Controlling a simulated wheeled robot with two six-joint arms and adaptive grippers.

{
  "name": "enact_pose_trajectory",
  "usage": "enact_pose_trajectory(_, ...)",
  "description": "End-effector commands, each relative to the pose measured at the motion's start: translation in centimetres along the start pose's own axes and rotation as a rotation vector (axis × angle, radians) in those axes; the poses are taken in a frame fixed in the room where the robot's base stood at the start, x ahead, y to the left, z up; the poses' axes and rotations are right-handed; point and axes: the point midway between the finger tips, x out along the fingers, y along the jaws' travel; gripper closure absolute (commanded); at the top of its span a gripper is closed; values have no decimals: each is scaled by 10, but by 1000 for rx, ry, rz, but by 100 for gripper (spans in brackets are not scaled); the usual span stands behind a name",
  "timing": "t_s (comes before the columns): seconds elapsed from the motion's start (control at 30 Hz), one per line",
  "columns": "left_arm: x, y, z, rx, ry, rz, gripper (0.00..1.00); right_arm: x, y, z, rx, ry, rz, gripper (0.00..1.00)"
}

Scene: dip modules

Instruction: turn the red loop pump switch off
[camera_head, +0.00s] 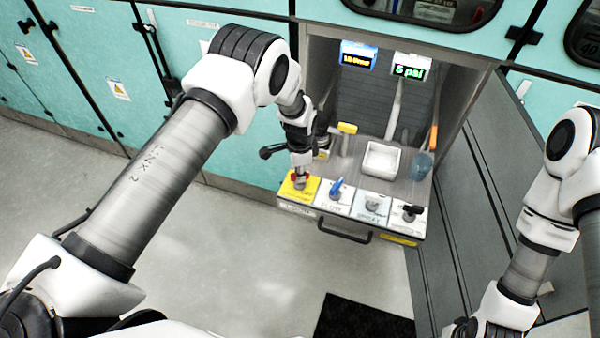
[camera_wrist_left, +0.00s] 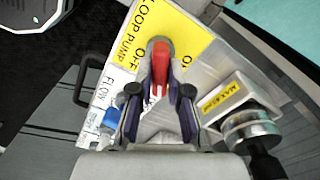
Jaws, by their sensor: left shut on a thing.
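The red loop pump switch (camera_wrist_left: 160,60) sits on a yellow plate (camera_wrist_left: 180,28) lettered "LOOP PUMP" and "OFF". In the left wrist view its red handle runs down the picture between my left gripper's fingers (camera_wrist_left: 160,92). My left gripper is shut on this handle. In the head view my left gripper (camera_head: 299,172) reaches down onto the yellow plate (camera_head: 291,190) at the left end of the panel, and hides much of the switch. My right gripper (camera_head: 470,328) shows only in part at the bottom right, away from the panel; its fingers are not clear.
Right of the plate are a blue flow switch (camera_head: 336,188), a grey knob (camera_head: 373,204) and a black knob (camera_head: 411,212). Behind them stand a yellow-topped part (camera_head: 347,129), a white tray (camera_head: 367,160) and a blue cup (camera_head: 422,166). Two lit displays (camera_head: 358,58) hang above. A drawer handle (camera_head: 344,231) sticks out in front.

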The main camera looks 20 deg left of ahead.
Motion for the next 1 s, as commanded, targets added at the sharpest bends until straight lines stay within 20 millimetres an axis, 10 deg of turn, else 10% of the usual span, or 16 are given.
enact_pose_trajectory(1.0,0,0,0,540,0,0,100,3,0,0,0,0,0,60)
